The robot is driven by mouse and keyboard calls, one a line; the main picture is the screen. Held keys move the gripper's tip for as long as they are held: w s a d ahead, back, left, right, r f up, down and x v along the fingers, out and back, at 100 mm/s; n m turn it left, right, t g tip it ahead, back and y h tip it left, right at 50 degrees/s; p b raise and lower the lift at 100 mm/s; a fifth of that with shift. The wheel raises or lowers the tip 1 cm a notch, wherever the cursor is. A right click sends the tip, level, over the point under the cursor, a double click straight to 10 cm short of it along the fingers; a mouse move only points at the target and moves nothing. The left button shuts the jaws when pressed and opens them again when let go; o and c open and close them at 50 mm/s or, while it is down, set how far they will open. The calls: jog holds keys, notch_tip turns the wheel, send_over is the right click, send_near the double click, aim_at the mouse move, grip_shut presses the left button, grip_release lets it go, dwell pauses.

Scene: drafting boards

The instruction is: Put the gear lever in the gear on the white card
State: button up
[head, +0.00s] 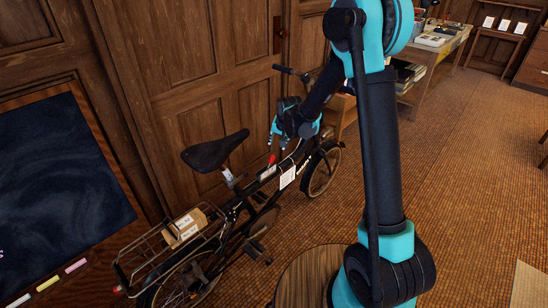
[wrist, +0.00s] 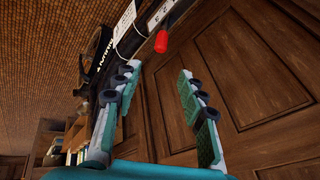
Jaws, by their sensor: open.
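The gear lever (head: 271,159) has a red tip and stands up from the top tube of a black bicycle (head: 240,205). Its red knob also shows in the wrist view (wrist: 161,42), just beyond my fingertips. A small light plate with dark marks (wrist: 164,13) lies by the lever. The white card (head: 287,177) hangs on the bicycle frame; it also shows in the wrist view (wrist: 125,21), its writing too small to read. My gripper (head: 277,141) is open and empty, just above the lever. In the wrist view the fingers (wrist: 158,76) are spread apart, with the knob not between them.
The bicycle stands along a wooden door (head: 185,75), with a saddle (head: 215,151) and a rear rack (head: 165,250) holding a parcel. A blackboard (head: 60,180) is at the left. A round wooden top (head: 305,280) is at the front. Open floor (head: 470,150) lies to the right.

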aim_at(273, 156)
jog(key=x, duration=1.3)
jog(key=shift+w+a+f, duration=0.15)
jog(key=shift+f, duration=0.1)
jog(key=shift+c, duration=0.2)
grip_shut()
